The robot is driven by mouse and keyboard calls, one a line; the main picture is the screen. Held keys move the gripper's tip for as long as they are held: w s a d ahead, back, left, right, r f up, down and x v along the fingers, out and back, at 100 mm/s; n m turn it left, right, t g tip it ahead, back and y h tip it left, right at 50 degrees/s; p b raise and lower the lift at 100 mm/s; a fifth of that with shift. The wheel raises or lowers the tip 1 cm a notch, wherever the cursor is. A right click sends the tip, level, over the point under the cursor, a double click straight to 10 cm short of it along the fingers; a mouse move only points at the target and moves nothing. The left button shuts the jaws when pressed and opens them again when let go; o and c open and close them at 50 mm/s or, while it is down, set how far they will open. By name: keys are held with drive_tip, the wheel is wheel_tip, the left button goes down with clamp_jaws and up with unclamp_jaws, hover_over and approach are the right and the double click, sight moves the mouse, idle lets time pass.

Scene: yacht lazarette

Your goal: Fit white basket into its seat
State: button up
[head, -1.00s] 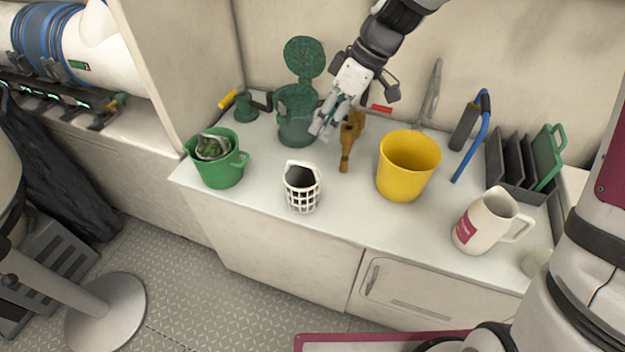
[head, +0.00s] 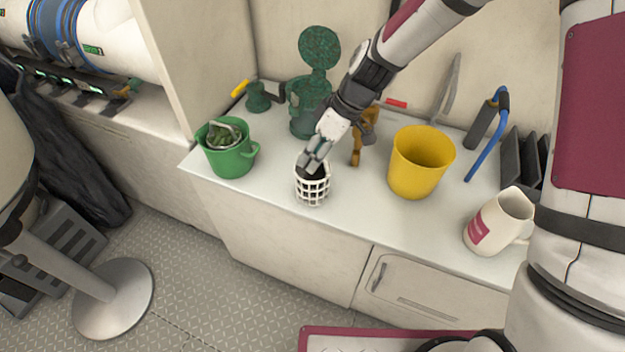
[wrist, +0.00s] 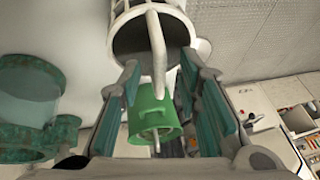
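The white basket (head: 313,190), a lattice cup with a hoop handle, stands upright near the counter's front edge. A green strainer housing (head: 308,118) with a see-through body stands behind it, its round speckled lid (head: 319,48) raised; it looks like the seat. Its inside is hidden. My gripper (head: 312,160) is at the basket's top. In the wrist view, my gripper's teal-padded fingers (wrist: 160,70) are apart, and the basket's handle (wrist: 157,50) lies between them with a gap on each side. The housing also shows at the left of the wrist view (wrist: 30,92).
A green bucket (head: 230,158) with contents stands left of the basket, and a yellow bucket (head: 420,165) stands to the right. A bronze fitting (head: 358,150) is behind my gripper. A white jug (head: 495,222) stands further right. Clear counter lies between the basket and yellow bucket.

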drive_tip(key=shift+a+f, duration=0.15)
drive_tip(key=shift+f, duration=0.2)
drive_tip(key=shift+c, duration=0.2)
clamp_jaws()
drive_tip(key=shift+r, duration=0.1)
